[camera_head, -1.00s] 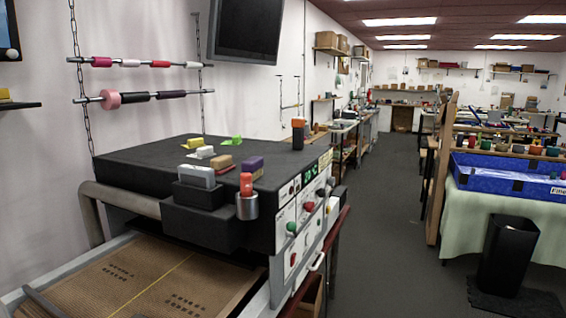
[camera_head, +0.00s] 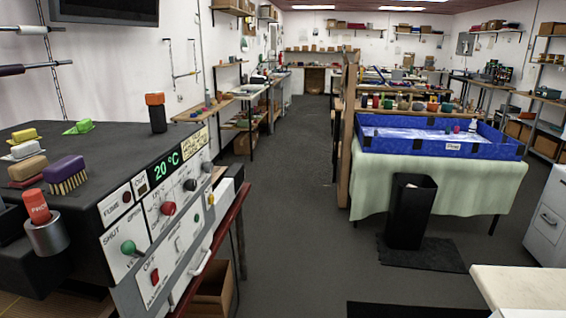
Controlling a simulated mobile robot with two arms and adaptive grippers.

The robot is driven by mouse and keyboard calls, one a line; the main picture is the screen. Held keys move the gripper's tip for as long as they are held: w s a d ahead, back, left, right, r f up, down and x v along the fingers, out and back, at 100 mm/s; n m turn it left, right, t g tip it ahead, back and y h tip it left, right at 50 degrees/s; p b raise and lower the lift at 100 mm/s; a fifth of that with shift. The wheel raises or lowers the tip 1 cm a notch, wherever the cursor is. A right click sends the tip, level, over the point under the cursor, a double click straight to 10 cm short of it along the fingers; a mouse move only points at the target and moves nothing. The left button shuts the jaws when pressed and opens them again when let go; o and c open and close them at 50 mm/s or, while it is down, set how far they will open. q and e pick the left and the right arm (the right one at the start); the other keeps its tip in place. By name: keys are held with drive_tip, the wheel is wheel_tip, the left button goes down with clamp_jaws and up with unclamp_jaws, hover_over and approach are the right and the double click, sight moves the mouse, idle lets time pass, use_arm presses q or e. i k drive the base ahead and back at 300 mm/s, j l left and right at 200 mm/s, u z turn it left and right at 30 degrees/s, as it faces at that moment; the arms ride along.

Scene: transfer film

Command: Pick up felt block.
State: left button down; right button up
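I cannot tell for sure which item is the felt block. On the dark top of the machine (camera_head: 120,150) at the left lie several small blocks. They are a yellow block (camera_head: 25,135), a white block (camera_head: 25,150), a tan block (camera_head: 27,168) with a red base, a purple brush (camera_head: 64,169) with bristles, and a green piece (camera_head: 79,127). A dark upright block with an orange top (camera_head: 155,98) stands at the far edge. Neither of my grippers shows.
An orange-red cylinder (camera_head: 37,205) sits in a metal cup (camera_head: 48,239) on the machine's front. A black bin (camera_head: 410,212) stands on a dark mat before a green-draped table with a blue tray (camera_head: 400,145). Grey floor (camera_head: 290,190) between is clear. A pale counter (camera_head: 525,287) is at lower right.

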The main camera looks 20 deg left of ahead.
sight(24, 175)
drive_tip(key=i+u, duration=0.35)
drive_tip(key=u, duration=0.15)
drive_tip(key=i+u, duration=0.3)
drive_tip(key=u, duration=0.2)
drive_tip(key=i+l+u, duration=0.25)
drive_tip(key=u, duration=0.25)
drive_tip(key=i+l+u, duration=0.3)
drive_tip(key=u, duration=0.2)
